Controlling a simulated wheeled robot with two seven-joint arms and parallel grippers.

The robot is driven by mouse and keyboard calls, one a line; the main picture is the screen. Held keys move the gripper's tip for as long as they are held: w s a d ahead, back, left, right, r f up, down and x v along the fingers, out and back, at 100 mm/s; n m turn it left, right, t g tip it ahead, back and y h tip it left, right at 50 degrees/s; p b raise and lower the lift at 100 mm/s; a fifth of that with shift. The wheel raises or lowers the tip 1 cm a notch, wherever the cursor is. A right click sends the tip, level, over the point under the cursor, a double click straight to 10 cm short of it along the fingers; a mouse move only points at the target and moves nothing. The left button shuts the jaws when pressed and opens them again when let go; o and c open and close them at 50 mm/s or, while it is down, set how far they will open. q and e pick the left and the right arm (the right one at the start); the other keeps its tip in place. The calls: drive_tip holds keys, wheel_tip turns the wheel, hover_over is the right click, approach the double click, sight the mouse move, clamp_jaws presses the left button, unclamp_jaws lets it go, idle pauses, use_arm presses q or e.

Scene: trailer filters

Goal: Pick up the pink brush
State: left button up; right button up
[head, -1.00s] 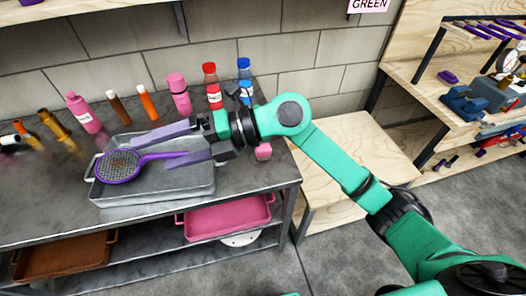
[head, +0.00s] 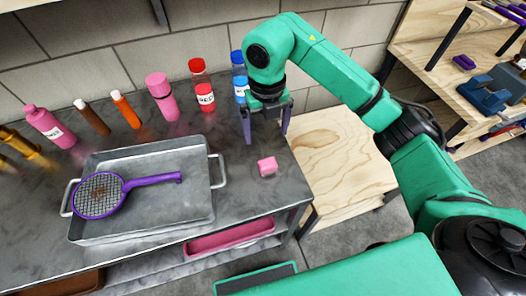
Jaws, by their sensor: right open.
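A small pink block-like thing (head: 267,166) lies on the grey metal table near its right end. It is the likeliest match for the pink brush, but I cannot make out bristles or a handle. My right gripper (head: 265,136) points down just behind and above it, with its two purple-grey fingers apart and nothing between them. The fingertips look clear of the pink thing. My left gripper is not in view.
A metal tray (head: 205,206) holding a purple strainer (head: 100,195) stands left of the pink thing. Pink (head: 162,97), red-capped (head: 201,85) and blue-capped bottles (head: 239,75) line the back. A pink tray (head: 230,238) sits on the shelf below.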

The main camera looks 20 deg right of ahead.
drive_tip(key=p, duration=0.2)
hover_over(268, 162)
drive_tip(key=f, duration=0.3)
drive_tip(key=s+f, duration=0.1)
drive_tip(key=f, duration=0.1)
drive_tip(key=shift+a+f, duration=0.15)
drive_tip(key=shift+f, duration=0.1)
drive_tip(key=f, duration=0.1)
drive_tip(key=w+f, duration=0.1)
drive_tip(key=shift+f, duration=0.3)
wheel_tip(268, 162, down, 4)
drive_tip(key=shift+s+f+p, duration=0.15)
drive_tip(key=shift+p, duration=0.95)
drive_tip(key=shift+f, duration=0.25)
drive_tip(key=shift+c, duration=0.6)
drive_tip(key=c, duration=1.3)
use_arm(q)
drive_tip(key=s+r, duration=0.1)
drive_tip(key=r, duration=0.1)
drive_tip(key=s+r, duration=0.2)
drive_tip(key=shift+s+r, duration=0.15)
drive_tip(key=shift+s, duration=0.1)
use_arm(e)
drive_tip(key=shift+r, duration=0.1)
